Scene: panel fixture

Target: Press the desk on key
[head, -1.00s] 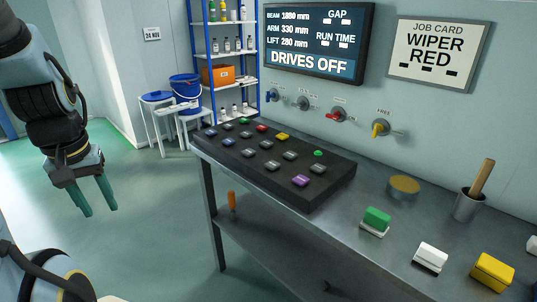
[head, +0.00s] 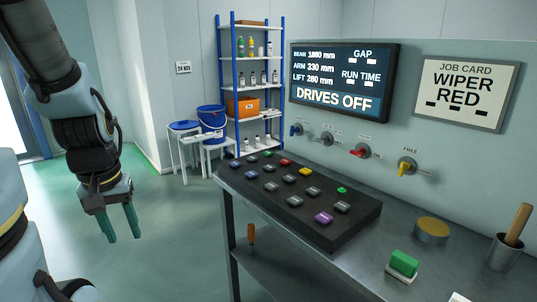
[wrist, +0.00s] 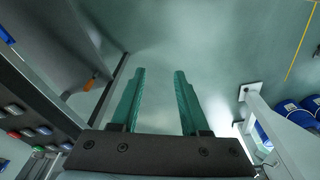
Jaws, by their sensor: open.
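A dark sloped key desk (head: 330,232) lies on the metal bench in the head view. It carries several small keys: a purple key (head: 323,217), a yellow key (head: 305,171), a red key (head: 285,162), a green key (head: 267,154), a small round green key (head: 342,190), and blue and grey ones. Their labels are too small to read, so I cannot tell which is the desk on key. My gripper (head: 123,238) hangs open and empty left of the bench, well apart from the desk. Its green fingers point down over the floor; the wrist view shows them spread (wrist: 160,85).
Red (head: 361,150) and yellow (head: 405,167) wall valves stand behind the bench. A green-topped block (head: 403,264), round tin (head: 432,230) and pot (head: 504,252) stand right. Floor left is clear.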

